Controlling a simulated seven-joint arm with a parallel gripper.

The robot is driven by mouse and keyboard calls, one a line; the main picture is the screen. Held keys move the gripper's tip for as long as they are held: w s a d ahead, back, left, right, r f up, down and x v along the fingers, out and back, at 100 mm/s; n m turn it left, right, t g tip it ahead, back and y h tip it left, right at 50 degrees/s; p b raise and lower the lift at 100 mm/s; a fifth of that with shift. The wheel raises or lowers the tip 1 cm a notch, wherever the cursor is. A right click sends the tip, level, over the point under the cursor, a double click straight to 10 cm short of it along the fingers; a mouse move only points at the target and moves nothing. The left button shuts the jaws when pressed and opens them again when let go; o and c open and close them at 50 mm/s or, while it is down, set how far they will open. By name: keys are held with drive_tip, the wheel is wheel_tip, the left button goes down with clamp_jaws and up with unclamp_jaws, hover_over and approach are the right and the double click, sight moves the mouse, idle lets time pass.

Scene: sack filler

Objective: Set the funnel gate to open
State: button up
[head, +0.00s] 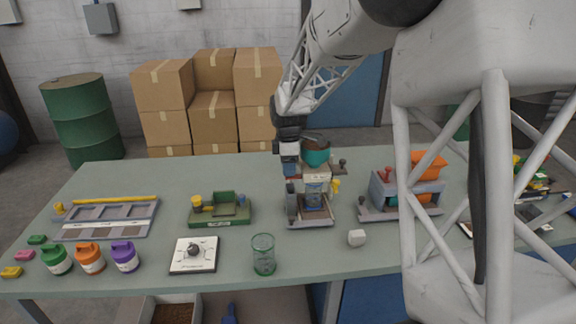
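The sack filler (318,211) stands on the table right of centre. A teal, bowl-shaped funnel (316,158) with dark contents sits at its top. A clear bluish sack (313,190) appears below the funnel, over the grey base. A small yellow piece (335,186), perhaps the gate handle, sticks out at the filler's right side; its setting is too small to tell. My gripper (289,170) points down just left of the funnel, over the filler's left side. I cannot tell whether it touches the filler. Its fingers are too small to read as open or shut.
A green fixture (221,212) stands to the left, and a grey fixture with an orange hopper (428,165) to the right. The table's back left is clear.

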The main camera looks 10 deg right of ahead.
clamp_jaws()
drive_tip(key=shift+a, duration=1.5)
drive_tip(key=shift+o, duration=0.4)
unclamp_jaws()
drive_tip(key=shift+r, duration=0.1)
wheel_tip(320, 180, up, 8)
